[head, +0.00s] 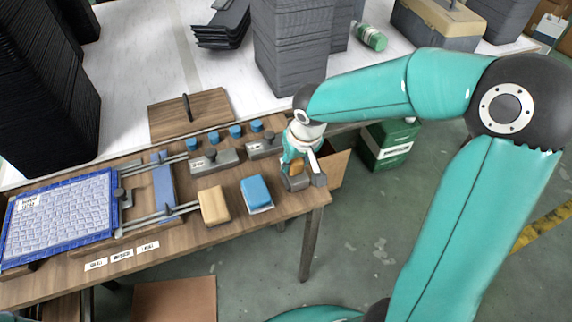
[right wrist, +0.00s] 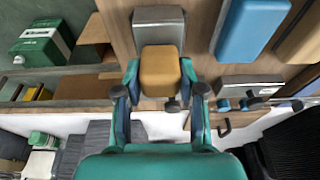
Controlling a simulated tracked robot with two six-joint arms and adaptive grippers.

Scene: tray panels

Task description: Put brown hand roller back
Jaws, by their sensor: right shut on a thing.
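The brown hand roller (right wrist: 162,68) shows in the right wrist view as a rounded tan-brown block between the two fingers of my right gripper (right wrist: 160,92). My right gripper (head: 298,158) is shut on it at the table's right end in the head view, where the roller (head: 296,168) is partly hidden by the hand. A grey metal holder (right wrist: 158,28) lies right at the roller's far end in the wrist view. I cannot tell whether the roller rests in it or is just above it. My left gripper is not in view.
Grey blocks with knobs (head: 214,160) and a blue-framed tray panel (head: 60,216) are farther left.

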